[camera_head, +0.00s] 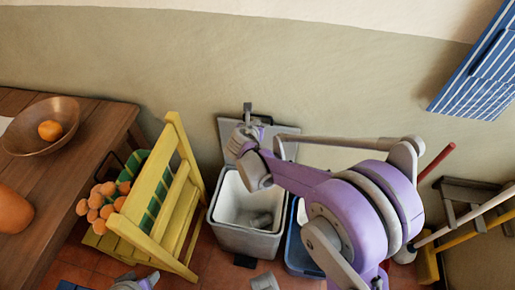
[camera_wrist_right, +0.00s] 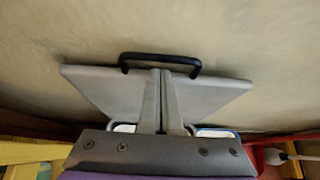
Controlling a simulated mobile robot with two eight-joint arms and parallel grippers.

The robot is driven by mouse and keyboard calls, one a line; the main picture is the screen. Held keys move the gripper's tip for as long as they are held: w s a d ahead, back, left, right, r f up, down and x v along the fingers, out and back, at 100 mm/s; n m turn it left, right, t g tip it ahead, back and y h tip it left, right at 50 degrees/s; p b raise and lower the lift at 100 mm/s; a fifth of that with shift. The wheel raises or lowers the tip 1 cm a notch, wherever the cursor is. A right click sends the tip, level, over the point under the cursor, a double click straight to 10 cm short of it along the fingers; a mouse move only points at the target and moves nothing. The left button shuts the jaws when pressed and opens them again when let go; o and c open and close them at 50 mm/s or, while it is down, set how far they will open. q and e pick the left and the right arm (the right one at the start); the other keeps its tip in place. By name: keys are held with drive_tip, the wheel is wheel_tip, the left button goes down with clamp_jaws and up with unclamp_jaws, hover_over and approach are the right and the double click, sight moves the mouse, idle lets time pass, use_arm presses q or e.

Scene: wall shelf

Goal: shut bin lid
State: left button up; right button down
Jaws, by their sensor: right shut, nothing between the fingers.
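The grey bin (camera_head: 248,241) stands on the floor by the wall, with a white inner bucket. Something grey lies inside the bucket. Its lid (camera_head: 286,150) is open, raised at the back against the wall. The lid fills the middle of the right wrist view (camera_wrist_right: 205,97), with a black handle (camera_wrist_right: 160,57) on its far edge. My right gripper (camera_head: 243,130) is above the back of the bin, in front of the lid. Its fingers (camera_wrist_right: 160,75) are together and empty, pointing toward the handle. I cannot tell whether they touch the lid.
A yellow folding rack (camera_head: 173,200) stands just left of the bin. A wooden table (camera_head: 92,135) with a bowl (camera_head: 62,138) is further left. A blue bin (camera_head: 297,249) is close on the right, partly behind my arm. A blue striped shutter (camera_head: 480,70) hangs at upper right.

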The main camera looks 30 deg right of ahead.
drive_tip(key=shift+f, duration=0.2)
idle(0.5)
drive_tip(key=s+a, duration=0.3)
drive_tip(key=s, duration=0.1)
drive_tip(key=shift+s+a+f, duration=0.15)
drive_tip(key=shift+s+a, duration=0.15)
drive_tip(key=shift+s, duration=0.1)
idle(0.8)
wheel_tip(320, 180, up, 10)
drive_tip(key=p, duration=0.6)
drive_tip(key=shift+p, duration=0.3)
idle(1.9)
